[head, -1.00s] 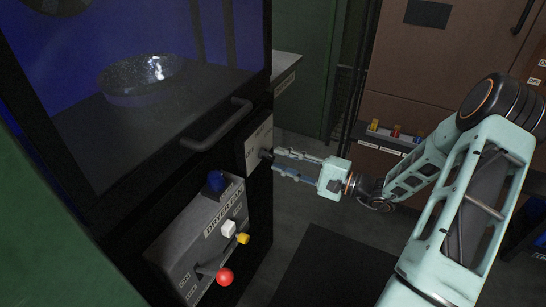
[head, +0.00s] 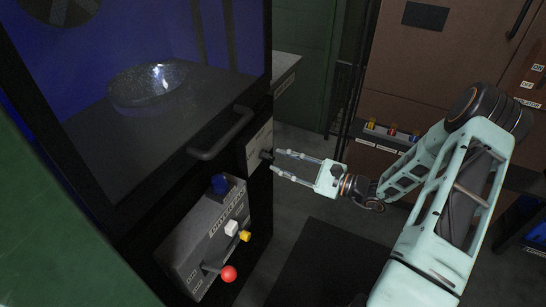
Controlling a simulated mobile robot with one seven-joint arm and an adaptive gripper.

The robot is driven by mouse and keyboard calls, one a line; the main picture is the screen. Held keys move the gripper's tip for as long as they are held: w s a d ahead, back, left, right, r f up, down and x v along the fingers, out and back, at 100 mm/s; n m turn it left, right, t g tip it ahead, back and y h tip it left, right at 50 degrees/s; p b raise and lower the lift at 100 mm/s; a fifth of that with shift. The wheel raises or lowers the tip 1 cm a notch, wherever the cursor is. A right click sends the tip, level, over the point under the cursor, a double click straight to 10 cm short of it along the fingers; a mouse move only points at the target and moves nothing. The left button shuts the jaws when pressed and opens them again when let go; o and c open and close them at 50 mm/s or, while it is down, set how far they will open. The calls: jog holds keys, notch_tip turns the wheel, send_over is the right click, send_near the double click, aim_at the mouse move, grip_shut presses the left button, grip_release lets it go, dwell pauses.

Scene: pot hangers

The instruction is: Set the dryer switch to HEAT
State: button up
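The dryer switch (head: 266,155) is a small dark knob on a pale labelled plate (head: 259,141) at the right edge of the dryer front. The print on the plate is too small to read, so I cannot tell the switch's setting. My gripper (head: 275,160) is open, coming from the right, with its two fingers pointing at the knob. The fingertips are close beside the knob, one a little above and one a little below. I cannot tell whether either touches it. Nothing shows between the fingers.
The dryer's door handle (head: 221,132) is just up and left of the switch. Below is a DRYER FAN box (head: 196,232) with a blue knob, white and yellow pieces and a red-ball lever (head: 229,273). A bowl (head: 146,88) sits behind the glass. Floor is clear below my gripper.

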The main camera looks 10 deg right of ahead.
jog(key=shift+a, duration=0.1)
jog(key=shift+x, duration=1.3)
jog(key=shift+c, duration=0.7)
grip_shut()
jog(key=m, duration=0.6)
jog(key=shift+m, duration=0.4)
jog(key=shift+o, duration=0.8)
grip_release()
